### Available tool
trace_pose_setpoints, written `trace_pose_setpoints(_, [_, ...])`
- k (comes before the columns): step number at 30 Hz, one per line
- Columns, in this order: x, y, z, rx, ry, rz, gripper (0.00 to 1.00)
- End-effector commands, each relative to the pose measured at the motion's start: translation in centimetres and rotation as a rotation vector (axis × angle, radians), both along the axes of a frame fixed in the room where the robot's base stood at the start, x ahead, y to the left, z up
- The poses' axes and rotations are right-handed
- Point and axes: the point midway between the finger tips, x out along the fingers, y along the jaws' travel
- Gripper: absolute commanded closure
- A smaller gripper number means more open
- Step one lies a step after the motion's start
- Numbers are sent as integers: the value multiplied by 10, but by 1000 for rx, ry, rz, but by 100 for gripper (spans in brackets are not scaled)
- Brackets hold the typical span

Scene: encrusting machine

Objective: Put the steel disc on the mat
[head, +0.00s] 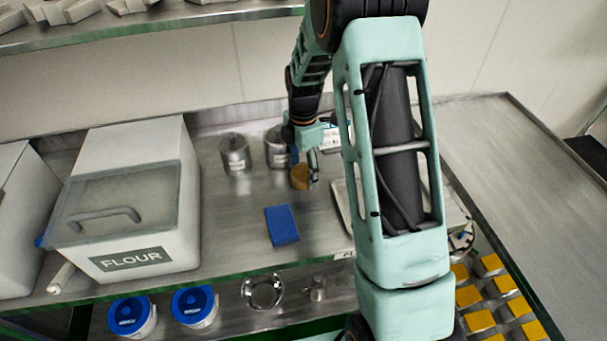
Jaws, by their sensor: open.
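My gripper (304,168) is open, low over the steel counter (240,205), beside a small brown round thing (299,179). I cannot tell whether the fingers touch it. A blue rectangular pad (283,225), perhaps the mat, lies flat on the counter in front of the gripper, with nothing on it. I cannot make out a steel disc for certain. A shiny round metal piece (262,291) sits on the lower shelf. My arm hides part of the counter to the right.
Two metal canisters (234,153) (276,146) stand behind and left of the gripper. A white flour bin (150,245) fills the left. A pale tray (341,204) is partly hidden by my arm. Blue-lidded tubs (195,305) stand on the lower shelf.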

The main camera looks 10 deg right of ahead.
Motion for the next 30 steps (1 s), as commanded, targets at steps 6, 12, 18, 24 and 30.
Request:
trace_pose_setpoints(6, [0,0,-8,0,-1,1,36])
trace_pose_setpoints(12, [0,0,-8,0,-1,0,46])
trace_pose_setpoints(18, [0,0,-8,0,-1,0,68])
trace_pose_setpoints(24, [1,0,-7,1,-2,0,88])
trace_pose_setpoints(30, [1,0,-6,1,-3,0,88])
